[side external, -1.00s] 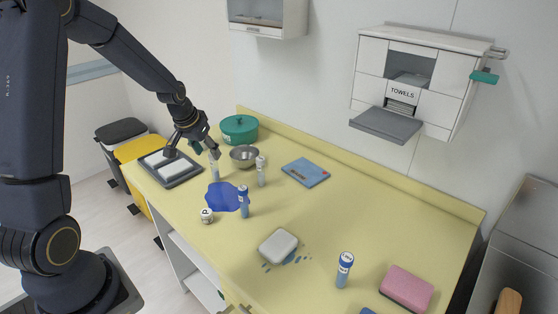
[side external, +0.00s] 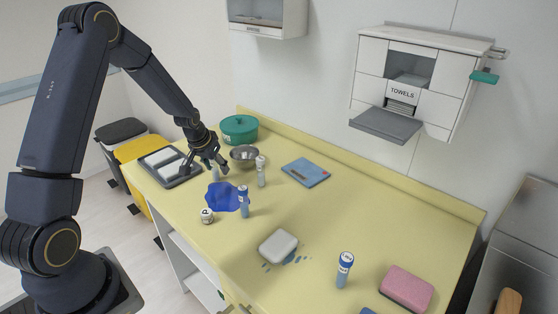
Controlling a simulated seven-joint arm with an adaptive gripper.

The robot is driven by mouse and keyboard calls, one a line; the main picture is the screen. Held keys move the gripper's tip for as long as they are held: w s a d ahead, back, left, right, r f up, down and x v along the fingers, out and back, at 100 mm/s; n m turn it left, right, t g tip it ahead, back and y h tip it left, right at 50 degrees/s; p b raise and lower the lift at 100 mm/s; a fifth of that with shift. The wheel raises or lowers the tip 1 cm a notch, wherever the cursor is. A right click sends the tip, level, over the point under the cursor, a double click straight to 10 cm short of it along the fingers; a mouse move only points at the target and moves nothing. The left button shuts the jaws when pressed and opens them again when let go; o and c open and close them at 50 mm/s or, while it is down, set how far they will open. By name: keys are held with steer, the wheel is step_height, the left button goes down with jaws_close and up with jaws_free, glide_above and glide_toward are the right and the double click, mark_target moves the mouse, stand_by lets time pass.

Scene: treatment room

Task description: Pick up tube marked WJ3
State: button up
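Several upright tubes stand on the yellow counter. One pale tube (side external: 214,173) is at my gripper (side external: 206,166), its top partly hidden by the fingers. My gripper is low over the counter's left part, fingers spread apart; I cannot tell whether they touch this tube. A second pale tube (side external: 261,175) with a grey-white cap stands right of it, by the steel bowl. A blue-capped tube (side external: 244,203) stands in front, beside a blue splat. Another blue-capped tube (side external: 344,272) stands at the front right. The labels are too small to read, so I cannot tell which is WJ3.
A grey tray (side external: 172,182) with white pads lies at the left end. A steel bowl (side external: 244,154) and green pot (side external: 239,128) stand behind. A small white jar (side external: 206,216), white block (side external: 278,245), blue book (side external: 306,171) and pink sponge (side external: 406,289) lie around. The right middle is clear.

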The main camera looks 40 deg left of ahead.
steer(key=c, duration=0.8)
steer(key=shift+r, duration=0.1)
